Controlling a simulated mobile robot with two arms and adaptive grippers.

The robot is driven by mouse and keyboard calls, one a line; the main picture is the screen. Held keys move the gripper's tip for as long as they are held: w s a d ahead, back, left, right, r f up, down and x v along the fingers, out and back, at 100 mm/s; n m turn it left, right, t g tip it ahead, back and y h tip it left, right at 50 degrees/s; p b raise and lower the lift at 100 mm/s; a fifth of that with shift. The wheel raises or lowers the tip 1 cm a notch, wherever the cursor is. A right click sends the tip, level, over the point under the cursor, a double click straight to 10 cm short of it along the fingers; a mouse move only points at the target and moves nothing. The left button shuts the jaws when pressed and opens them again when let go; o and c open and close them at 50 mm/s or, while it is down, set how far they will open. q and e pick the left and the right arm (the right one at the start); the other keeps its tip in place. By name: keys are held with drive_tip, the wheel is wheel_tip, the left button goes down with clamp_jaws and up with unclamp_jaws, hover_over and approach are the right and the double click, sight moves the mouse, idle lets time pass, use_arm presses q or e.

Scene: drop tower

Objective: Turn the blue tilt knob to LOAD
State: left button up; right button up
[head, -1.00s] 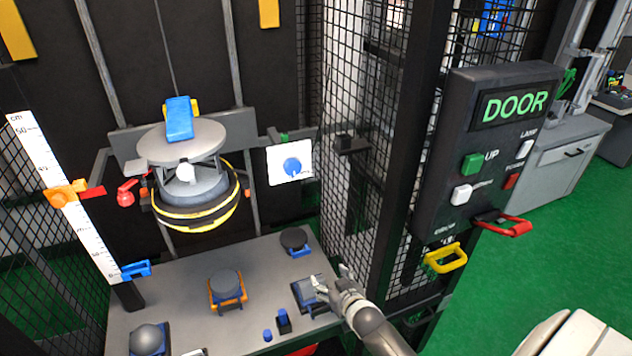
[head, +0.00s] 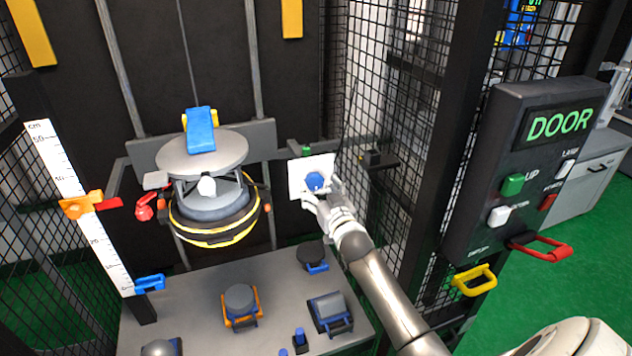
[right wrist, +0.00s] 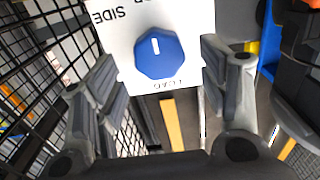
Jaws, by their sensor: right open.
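The blue tilt knob (head: 314,180) sits on a white panel (head: 297,178) right of the round platform. In the right wrist view the knob (right wrist: 158,54) is faceted, and its white mark lies toward the picture's top. My right gripper (head: 322,191) is in front of the panel. In the right wrist view its open fingers (right wrist: 160,72) stand either side of the knob, with gaps; I see no contact. My left gripper is not in view.
The round platform (head: 230,146) with a blue clamp stands left of the panel. A mesh wall (head: 400,120) and small black shelf (head: 376,160) are close on the right. Several pieces rest on the grey table (head: 190,310) below. The DOOR box (head: 500,150) stands farther right.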

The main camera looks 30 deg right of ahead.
sight(316, 182)
drive_tip(key=shift+w+d+r, duration=0.1)
drive_tip(key=shift+w+d, duration=0.1)
drive_tip(key=shift+w, duration=0.4)
drive_tip(key=shift+w+d, duration=0.1)
drive_tip(key=shift+w, duration=0.3)
drive_tip(key=shift+w+d, duration=0.1)
drive_tip(key=shift+w, duration=0.4)
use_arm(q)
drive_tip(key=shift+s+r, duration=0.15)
use_arm(e)
drive_tip(key=c, duration=1)
drive_tip(key=shift+o, duration=0.2)
